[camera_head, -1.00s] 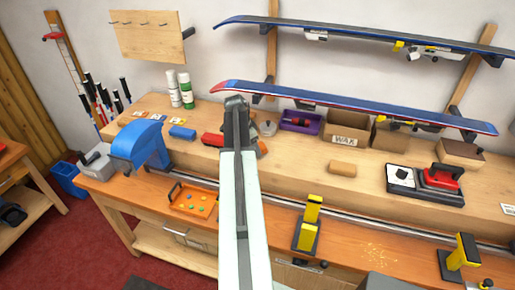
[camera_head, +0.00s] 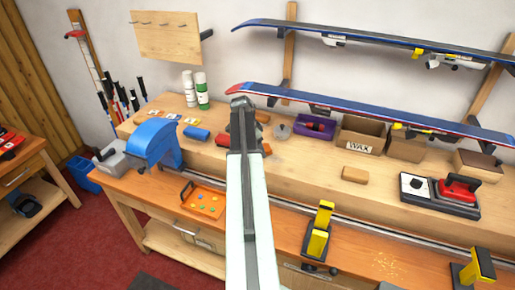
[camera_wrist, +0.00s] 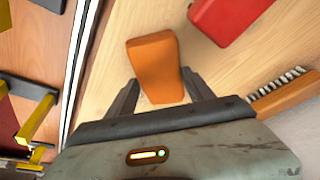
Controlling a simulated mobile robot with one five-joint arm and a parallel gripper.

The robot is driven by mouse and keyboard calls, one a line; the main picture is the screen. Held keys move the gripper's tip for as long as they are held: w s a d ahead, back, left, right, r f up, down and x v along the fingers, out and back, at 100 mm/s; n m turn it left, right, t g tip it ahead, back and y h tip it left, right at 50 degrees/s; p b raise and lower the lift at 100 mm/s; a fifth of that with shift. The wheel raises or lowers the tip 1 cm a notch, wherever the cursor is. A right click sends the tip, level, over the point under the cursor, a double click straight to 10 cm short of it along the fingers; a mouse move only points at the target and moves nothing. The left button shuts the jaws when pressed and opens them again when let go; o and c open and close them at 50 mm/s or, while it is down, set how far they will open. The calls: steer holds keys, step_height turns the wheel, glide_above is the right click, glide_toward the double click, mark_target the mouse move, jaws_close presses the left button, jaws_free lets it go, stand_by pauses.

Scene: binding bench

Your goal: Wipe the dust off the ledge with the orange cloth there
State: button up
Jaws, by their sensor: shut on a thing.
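The orange cloth (camera_wrist: 155,68) is a small folded-looking pad between the two fingers of my gripper (camera_wrist: 162,95) in the wrist view. The fingers are shut on it, over the pale wooden ledge (camera_wrist: 112,70); I cannot tell if it touches the wood. In the head view my arm covers the gripper's fingertips, above the raised ledge (camera_head: 310,180) at the back of the bench. A patch of yellowish dust (camera_head: 390,262) lies on the lower, front bench surface at the right.
A red block (camera_wrist: 230,15) and an orange-handled brush (camera_wrist: 285,95) lie close by. A metal rail (camera_head: 350,222) runs along the ledge's front. Yellow-and-black clamps (camera_head: 319,232) stand on the front surface. A cork-coloured block (camera_head: 355,174) and red-handled tool (camera_head: 457,188) sit farther right.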

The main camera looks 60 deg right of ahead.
mark_target(286, 160)
steer(key=shift+s+d, duration=0.25)
steer(key=shift+s, duration=1.7)
steer(key=shift+s+d, duration=0.25)
steer(key=shift+s, duration=1.75)
steer(key=shift+s+d, duration=0.25)
steer(key=shift+s, duration=1.7)
steer(key=shift+w, duration=0.1)
step_height(286, 160, up, 6)
steer(key=p, duration=0.6)
step_height(286, 160, up, 3)
steer(key=p, duration=0.3)
